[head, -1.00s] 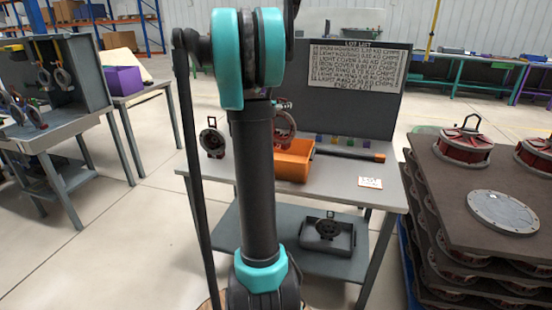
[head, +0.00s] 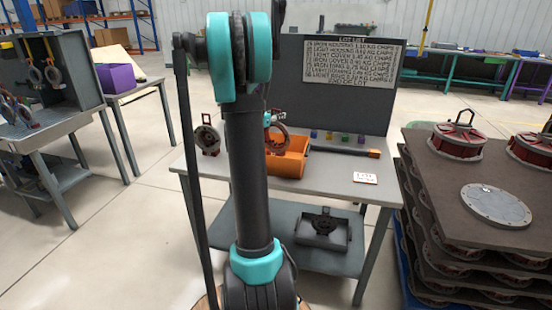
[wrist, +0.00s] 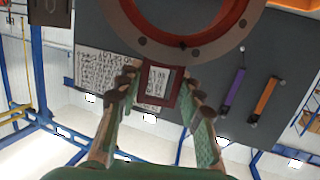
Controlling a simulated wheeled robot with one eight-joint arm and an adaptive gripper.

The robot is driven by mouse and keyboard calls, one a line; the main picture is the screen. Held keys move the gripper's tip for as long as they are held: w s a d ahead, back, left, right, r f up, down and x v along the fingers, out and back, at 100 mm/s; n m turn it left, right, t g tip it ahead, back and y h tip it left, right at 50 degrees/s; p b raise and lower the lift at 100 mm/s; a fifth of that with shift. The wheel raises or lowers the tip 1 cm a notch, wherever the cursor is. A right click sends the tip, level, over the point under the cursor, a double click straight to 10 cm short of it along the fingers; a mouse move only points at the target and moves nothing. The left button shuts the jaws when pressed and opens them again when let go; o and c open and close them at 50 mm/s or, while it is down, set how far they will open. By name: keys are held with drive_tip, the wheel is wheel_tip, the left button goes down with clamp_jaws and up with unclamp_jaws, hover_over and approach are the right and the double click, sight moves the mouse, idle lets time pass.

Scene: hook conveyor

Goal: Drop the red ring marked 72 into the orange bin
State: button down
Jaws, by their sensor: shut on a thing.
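My gripper (wrist: 158,84) is shut on the square red tab of a ring in the wrist view. The ring (wrist: 192,42) is grey-faced with a red inner edge and lies just beyond the fingertips; no 72 is readable. In the head view the held ring (head: 278,139) hangs at the orange bin (head: 288,166), overlapping its upper left part. I cannot tell how far it is inside the rim. My arm hides most of the gripper there.
Another round part (head: 207,138) stands on the grey table (head: 330,178), left of my arm. A grey board (head: 340,110) with a lot list (head: 350,64) rises behind the bin. A dark bar with an orange end (head: 374,154) lies to its right. Stacked pallets (head: 430,175) stand at right.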

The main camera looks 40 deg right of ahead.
drive_tip(key=c, duration=0.9)
unclamp_jaws()
drive_tip(key=v, duration=1.2)
drive_tip(key=shift+s, duration=0.1)
drive_tip(key=s+a+f+n+y, duration=0.4)
drive_tip(key=s+a+f, duration=0.3)
drive_tip(key=a, duration=0.3)
drive_tip(key=s+a+f+n+g+y, duration=0.1)
drive_tip(key=s+a+f+n+y, duration=0.4)
drive_tip(key=s+a+f, duration=0.3)
drive_tip(key=s+a+f+n+y, duration=0.4)
drive_tip(key=s+a+f, duration=0.3)
drive_tip(key=a, duration=0.7)
drive_tip(key=shift+s+a+f+g+y, duration=0.25)
drive_tip(key=shift+s+g+y, duration=0.15)
drive_tip(key=shift+s+y, duration=0.35)
